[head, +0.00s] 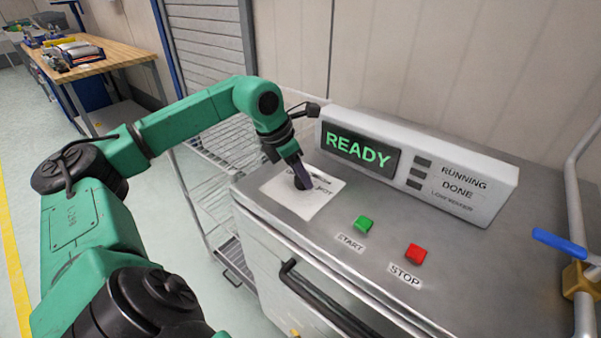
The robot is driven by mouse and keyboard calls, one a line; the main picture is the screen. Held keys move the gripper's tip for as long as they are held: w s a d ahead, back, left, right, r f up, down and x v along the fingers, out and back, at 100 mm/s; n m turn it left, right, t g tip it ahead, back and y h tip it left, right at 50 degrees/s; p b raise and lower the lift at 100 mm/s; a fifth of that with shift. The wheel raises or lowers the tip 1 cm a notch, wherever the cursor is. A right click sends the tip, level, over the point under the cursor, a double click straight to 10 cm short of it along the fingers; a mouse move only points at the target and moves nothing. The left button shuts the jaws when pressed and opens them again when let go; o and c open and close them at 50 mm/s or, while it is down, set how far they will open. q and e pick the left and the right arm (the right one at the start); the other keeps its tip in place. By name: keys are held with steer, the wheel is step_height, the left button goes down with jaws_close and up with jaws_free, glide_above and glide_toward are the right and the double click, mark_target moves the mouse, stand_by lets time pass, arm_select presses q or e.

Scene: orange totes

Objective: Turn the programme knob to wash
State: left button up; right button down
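My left gripper (297,172) points down over a white label plate (318,207) on top of the steel machine. The dark programme knob (304,184) on that plate is mostly hidden at the fingertips, so its pointer direction does not show. Part of the plate's printing is covered too; the letters "OT" can be read at its right side. The fingers look close together around or against the knob, but I cannot tell whether they grip it. The display (359,152) reads "READY" in green. My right gripper is not in view.
A green START button (363,224) and a red STOP button (415,254) stand right of the plate. The white display box (480,186) rises behind them. A black door handle (345,308) is on the front. A blue-handled valve (558,243) is at right.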

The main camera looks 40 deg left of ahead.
arm_select(q)
jaws_close()
steer(key=shift+m, duration=0.3)
steer(key=shift+r+m+h+p, duration=0.15)
steer(key=shift+m+h+p, duration=0.35)
steer(key=shift+m, duration=0.3)
steer(key=shift+w+a+r+m+g+h+p, duration=0.1)
steer(key=shift+m+g+h+p, duration=0.1)
steer(key=shift+m+p, duration=0.4)
steer(key=shift+r+m+g+h+p, duration=0.1)
steer(key=shift+m+g+p, duration=0.1)
steer(key=shift+m+p, duration=0.35)
steer(key=shift+m+g+h+p, duration=0.3)
steer(key=shift+m+g+p, duration=0.1)
steer(key=shift+m+p, duration=0.65)
steer(key=shift+a+f+m+g+p, duration=0.15)
steer(key=shift+m+p, duration=0.15)
steer(key=shift+m, duration=0.25)
steer(key=shift+d+f+m+g+p, duration=0.15)
steer(key=shift+m+p, duration=0.15)
steer(key=shift+m, duration=0.25)
steer(key=shift+w+a, duration=0.1)
